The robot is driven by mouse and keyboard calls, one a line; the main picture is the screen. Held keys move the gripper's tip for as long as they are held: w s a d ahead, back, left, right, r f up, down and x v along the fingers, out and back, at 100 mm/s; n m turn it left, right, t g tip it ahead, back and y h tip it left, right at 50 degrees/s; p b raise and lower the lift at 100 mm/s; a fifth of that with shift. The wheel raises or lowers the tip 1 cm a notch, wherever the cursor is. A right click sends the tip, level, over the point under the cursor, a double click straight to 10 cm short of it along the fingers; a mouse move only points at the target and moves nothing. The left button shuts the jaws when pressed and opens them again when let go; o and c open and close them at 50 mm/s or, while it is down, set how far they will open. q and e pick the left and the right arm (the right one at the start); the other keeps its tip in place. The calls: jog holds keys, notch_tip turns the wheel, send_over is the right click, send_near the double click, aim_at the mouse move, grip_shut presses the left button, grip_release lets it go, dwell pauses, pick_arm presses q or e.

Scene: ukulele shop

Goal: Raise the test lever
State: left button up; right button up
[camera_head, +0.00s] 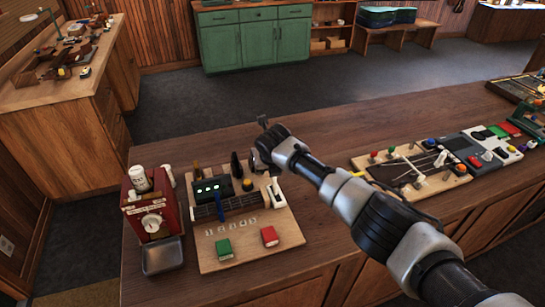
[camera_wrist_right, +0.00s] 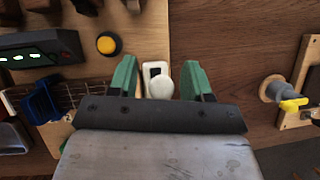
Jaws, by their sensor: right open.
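A white lever with a rounded knob (camera_wrist_right: 162,87) stands on a white plate at the edge of a light wooden board (camera_head: 225,262). In the head view the white lever (camera_head: 274,190) is on the board's right side, just below my right gripper (camera_head: 261,158). In the wrist view my right gripper (camera_wrist_right: 159,78) is open, with one green finger on each side of the lever. The knob shows between the fingers, with gaps on both sides. Whether the gripper touches it cannot be told. My left gripper is not in view.
Another control board (camera_head: 440,184) lies right.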

jog(key=b+v, duration=0.1)
jog(key=v, duration=0.8)
jog(key=shift+s+r, duration=0.1)
jog(key=shift+r, duration=0.05)
